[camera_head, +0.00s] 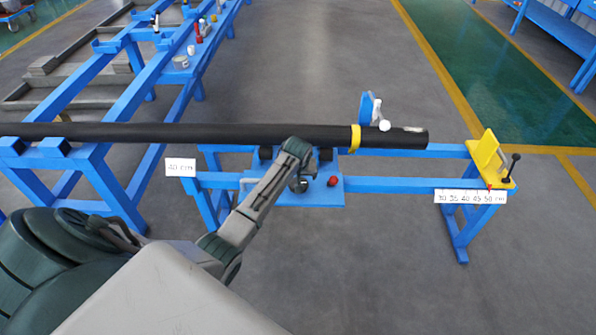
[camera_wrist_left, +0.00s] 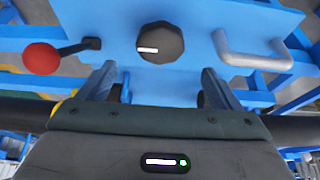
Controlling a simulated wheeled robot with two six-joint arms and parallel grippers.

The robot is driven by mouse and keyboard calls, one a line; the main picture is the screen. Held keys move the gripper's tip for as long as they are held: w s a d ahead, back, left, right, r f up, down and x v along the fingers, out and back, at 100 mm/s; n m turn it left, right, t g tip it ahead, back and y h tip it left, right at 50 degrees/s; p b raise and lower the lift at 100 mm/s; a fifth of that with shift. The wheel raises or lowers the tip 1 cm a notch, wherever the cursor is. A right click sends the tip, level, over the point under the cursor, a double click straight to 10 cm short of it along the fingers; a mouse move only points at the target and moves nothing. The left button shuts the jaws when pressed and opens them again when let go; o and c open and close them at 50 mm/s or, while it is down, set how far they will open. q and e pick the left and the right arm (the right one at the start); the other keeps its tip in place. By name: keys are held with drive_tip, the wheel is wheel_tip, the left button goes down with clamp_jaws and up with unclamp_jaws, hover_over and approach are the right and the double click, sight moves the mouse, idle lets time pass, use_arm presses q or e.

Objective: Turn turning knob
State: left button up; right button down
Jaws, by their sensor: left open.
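The turning knob (camera_wrist_left: 160,42) is black and many-sided, with a white mark on its left part in the left wrist view. It sits on a blue panel (camera_wrist_left: 200,18). My left gripper (camera_wrist_left: 158,75) is open, its two fingers spread to either side below the knob in that view, and nothing shows between them. The fingers appear apart from the knob. My right gripper is not in view.
A red-ball lever (camera_wrist_left: 42,58) stands left of the knob and a grey handle (camera_wrist_left: 250,54) right of it in the wrist view. A long black pipe (camera_head: 220,133) runs behind the panel on blue stands. A yellow stop (camera_head: 487,155) is at the right end.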

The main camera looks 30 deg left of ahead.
use_arm(q)
drive_tip(key=v, duration=0.3)
drive_tip(key=shift+s+r, duration=0.1)
drive_tip(key=shift+r, duration=0.15)
drive_tip(key=s+d+f+m+g, duration=0.1)
drive_tip(key=s+d+f+m, duration=0.1)
drive_tip(key=s+f, duration=1.1)
drive_tip(key=s+d+f+m+g, duration=0.15)
drive_tip(key=s+f, duration=0.75)
drive_tip(key=f, duration=0.9)
drive_tip(key=s+d+f+m, duration=0.1)
drive_tip(key=s+f, duration=0.3)
drive_tip(key=s, duration=0.7)
drive_tip(key=s+d+f+m+h, duration=0.1)
drive_tip(key=s+f, duration=0.3)
drive_tip(key=s, duration=0.7)
drive_tip(key=s+d+f+m, duration=0.1)
drive_tip(key=s+d+f, duration=0.2)
drive_tip(key=s, duration=0.9)
wheel_tip(320, 180, down, 2)
drive_tip(key=shift+d+f+h, duration=0.1)
drive_tip(key=shift+d+h, duration=0.2)
drive_tip(key=shift+c, duration=0.5)
